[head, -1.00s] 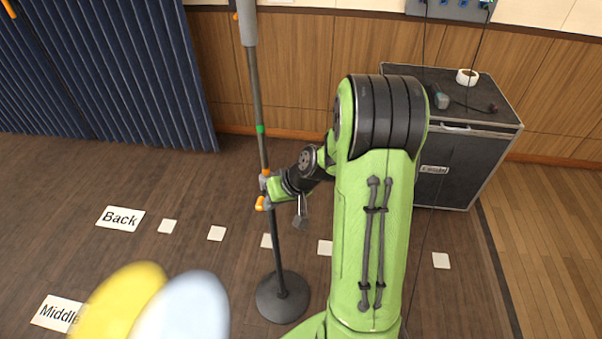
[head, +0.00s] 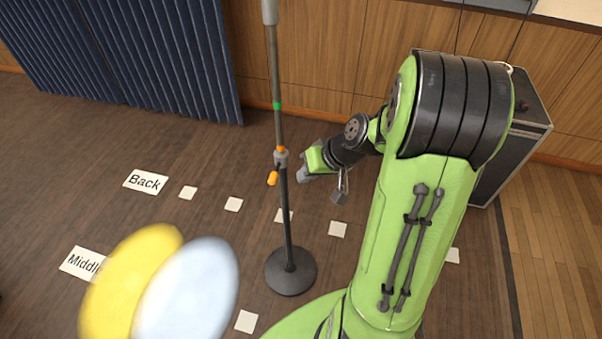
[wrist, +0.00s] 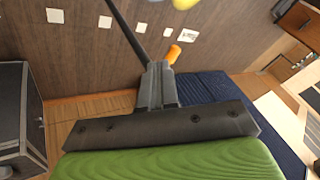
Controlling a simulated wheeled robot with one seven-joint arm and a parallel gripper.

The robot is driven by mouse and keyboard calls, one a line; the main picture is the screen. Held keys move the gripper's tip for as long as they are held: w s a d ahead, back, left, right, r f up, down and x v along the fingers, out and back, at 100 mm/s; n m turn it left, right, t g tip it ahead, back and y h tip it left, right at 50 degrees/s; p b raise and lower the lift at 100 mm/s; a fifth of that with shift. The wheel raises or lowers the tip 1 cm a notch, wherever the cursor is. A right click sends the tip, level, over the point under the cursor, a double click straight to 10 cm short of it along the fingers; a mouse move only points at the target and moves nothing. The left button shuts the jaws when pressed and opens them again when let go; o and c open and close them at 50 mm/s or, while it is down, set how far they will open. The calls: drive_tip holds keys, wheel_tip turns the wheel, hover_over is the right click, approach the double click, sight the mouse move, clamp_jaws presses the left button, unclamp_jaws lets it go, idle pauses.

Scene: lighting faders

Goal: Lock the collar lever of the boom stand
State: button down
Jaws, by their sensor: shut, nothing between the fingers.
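The boom stand (head: 279,125) is a thin dark pole rising upright from a round black base (head: 291,271). A grey collar (head: 281,159) sits partway up the pole, with an orange band just above it. The orange-ended collar lever (head: 273,178) hangs down on the collar's left side. My gripper (head: 301,178) is shut and empty, just right of the collar and apart from it. In the wrist view the shut fingers (wrist: 157,68) partly cover the pole, and the orange lever end (wrist: 173,54) shows just beyond them.
A black case (head: 515,140) stands against the wood wall at the right, partly behind my arm. A blue curtain (head: 140,60) hangs at the left. White floor markers and a "Back" card (head: 146,181) lie on the floor. Blurred yellow and pale shapes cover the lower left.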

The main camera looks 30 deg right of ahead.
drive_tip(key=shift+s+d+r, duration=0.1)
drive_tip(key=shift+s+r, duration=0.35)
drive_tip(key=shift+r, duration=0.25)
drive_tip(key=shift+s+r, duration=0.45)
drive_tip(key=shift+r, duration=0.2)
